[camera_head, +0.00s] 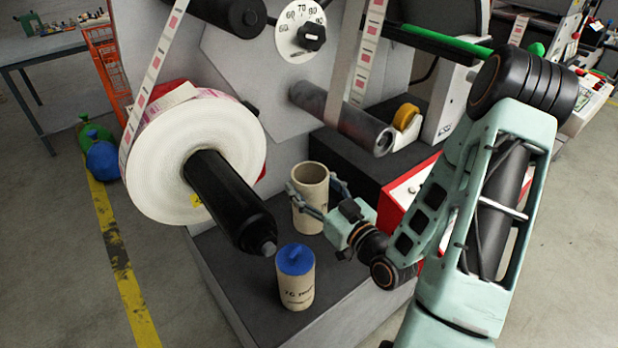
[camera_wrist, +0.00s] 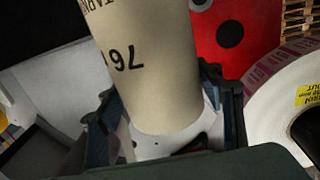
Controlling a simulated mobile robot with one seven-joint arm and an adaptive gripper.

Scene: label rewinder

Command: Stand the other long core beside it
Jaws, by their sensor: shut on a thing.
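A tan cardboard core (camera_head: 310,198) with an open top is upright between my gripper's fingers (camera_head: 318,200). In the wrist view the core (camera_wrist: 155,70) fills the middle, with dark print on its side, and my gripper (camera_wrist: 175,115) has a finger on each side of it. My gripper is shut on this core. Whether its base touches the dark ledge (camera_head: 345,305) is hard to tell. Another tan core (camera_head: 296,291) with a blue cap in its top stands upright on the ledge, in front and slightly left of the held core.
A black spindle (camera_head: 228,198) carrying a large white label roll (camera_head: 165,150) juts out left of the cores. A grey roller (camera_head: 340,115) hangs above the held core. A red-fronted box (camera_head: 408,185) stands to its right. Bare ledge lies right of the capped core.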

